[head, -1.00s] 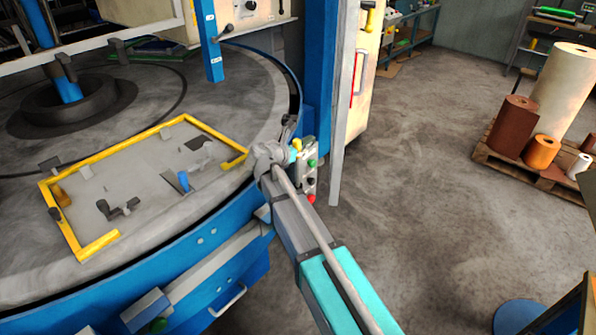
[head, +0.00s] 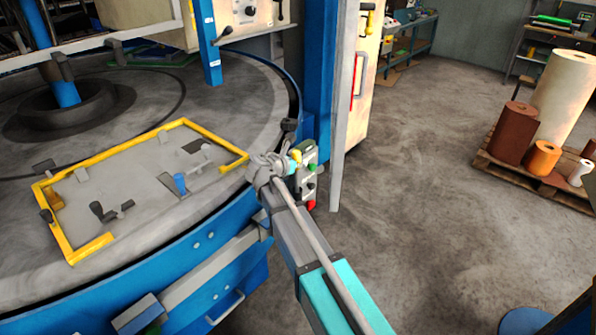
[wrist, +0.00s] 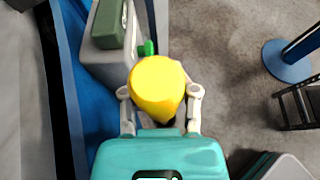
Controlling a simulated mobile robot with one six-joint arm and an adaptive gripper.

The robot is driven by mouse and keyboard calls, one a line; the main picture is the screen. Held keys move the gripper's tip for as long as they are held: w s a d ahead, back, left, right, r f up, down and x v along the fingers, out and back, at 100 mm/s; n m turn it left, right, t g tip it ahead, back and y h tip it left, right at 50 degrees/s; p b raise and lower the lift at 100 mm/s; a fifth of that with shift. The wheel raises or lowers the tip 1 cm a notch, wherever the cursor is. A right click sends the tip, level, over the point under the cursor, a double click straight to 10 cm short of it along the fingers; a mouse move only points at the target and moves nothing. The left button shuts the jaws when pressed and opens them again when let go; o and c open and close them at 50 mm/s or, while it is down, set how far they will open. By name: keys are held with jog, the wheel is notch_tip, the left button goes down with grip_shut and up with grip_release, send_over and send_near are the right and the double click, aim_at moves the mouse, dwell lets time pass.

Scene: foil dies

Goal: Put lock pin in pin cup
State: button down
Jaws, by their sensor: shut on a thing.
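My gripper (head: 275,165) is at the right rim of the round table, beside the control box. In the wrist view my gripper (wrist: 160,93) has its two fingers on either side of a yellow rounded head, which I take to be the lock pin (wrist: 157,84). The gripper is shut on it. In the head view a small yellow patch of the lock pin (head: 296,155) shows at the gripper's far side. The rest of the pin is hidden below its head. I cannot pick out the pin cup for certain in either view.
A grey control box (head: 309,178) with coloured buttons is close to the gripper. The round table (head: 225,215) carries a plate with a yellow frame (head: 64,240) and small clamps. A blue post (head: 317,70) stands behind.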

jog(key=shift+f+b, duration=0.75)
jog(key=shift+f, duration=0.55)
jog(key=shift+c, duration=2)
grip_release()
jog(key=shift+r, duration=0.1)
jog(key=shift+r, duration=0.1)
jog(key=p+v, duration=0.4)
jog(key=v, duration=0.8)
jog(key=shift+p, duration=0.3)
jog(key=shift+r, duration=0.15)
